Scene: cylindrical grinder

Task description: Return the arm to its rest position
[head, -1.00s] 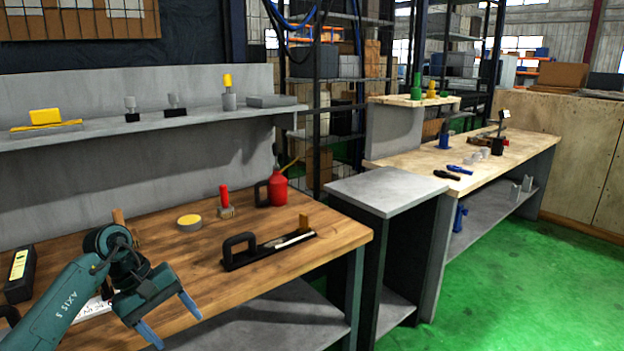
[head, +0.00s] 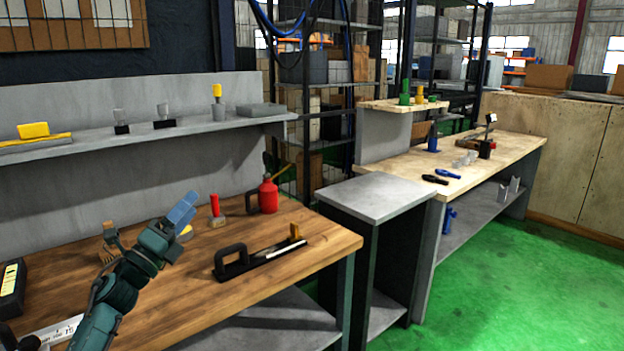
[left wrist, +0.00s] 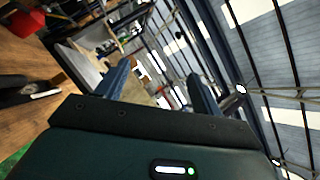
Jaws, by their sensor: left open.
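My left arm comes in from the lower left of the head view, in front of the wooden workbench (head: 170,300). Its left gripper (head: 182,212) points up and to the right, with blue fingertips seen nearly edge-on. In the left wrist view the two blue fingers (left wrist: 160,85) stand apart with nothing held between them. That view looks past the fingers towards shelving and the roof. My right gripper is not in view.
On the bench are a black-handled tool (head: 260,258), a red-handled tool (head: 216,211), a red oil can (head: 266,196) and a white ruler-like strip (head: 55,332). A yellow-topped round tin is partly hidden behind the gripper. A grey cabinet (head: 375,198) stands to the right.

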